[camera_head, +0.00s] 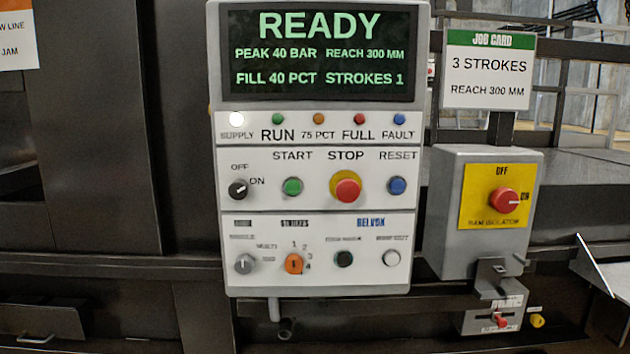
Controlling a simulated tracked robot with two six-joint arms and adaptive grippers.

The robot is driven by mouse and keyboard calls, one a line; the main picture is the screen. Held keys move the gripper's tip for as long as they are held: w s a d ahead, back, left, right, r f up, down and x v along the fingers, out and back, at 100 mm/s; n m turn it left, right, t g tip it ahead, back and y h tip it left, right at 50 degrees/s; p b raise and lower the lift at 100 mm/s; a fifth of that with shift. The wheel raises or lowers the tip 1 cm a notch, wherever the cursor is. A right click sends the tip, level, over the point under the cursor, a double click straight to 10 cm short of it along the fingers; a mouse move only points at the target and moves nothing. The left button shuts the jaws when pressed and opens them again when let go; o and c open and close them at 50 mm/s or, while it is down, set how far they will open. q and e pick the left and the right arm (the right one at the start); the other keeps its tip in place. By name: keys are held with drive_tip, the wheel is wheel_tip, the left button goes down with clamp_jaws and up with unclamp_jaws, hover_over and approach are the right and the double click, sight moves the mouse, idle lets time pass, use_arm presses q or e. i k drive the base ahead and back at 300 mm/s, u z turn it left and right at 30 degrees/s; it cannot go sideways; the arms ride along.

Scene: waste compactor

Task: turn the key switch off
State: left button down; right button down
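The key switch (238,189) is a small round black knob at the left of the white control panel (316,215). OFF is printed above it and ON to its right. A light mark shows on its face, seemingly toward the ON side, but it is too small to be sure. The supply lamp (236,119) is lit white, and the display (319,53) is lit with READY, fill 40 pct and strokes 1. Neither of my grippers is in view.
Right of the key switch are the green start button (292,187), red stop button (346,187) and blue reset button (397,186). Below are a grey selector (244,264) and an orange selector (294,264). A red ram isolator (504,201) and job card (488,70) stand right.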

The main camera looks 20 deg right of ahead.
sight(238, 190)
drive_tip(key=u, duration=0.75)
drive_tip(key=i, duration=0.15)
drive_tip(key=z, duration=2.4)
drive_tip(key=k, duration=0.6)
drive_tip(key=u, duration=0.95)
drive_tip(key=k, duration=0.7)
drive_tip(key=u, duration=0.95)
drive_tip(key=i, duration=1.5)
drive_tip(key=z, duration=0.35)
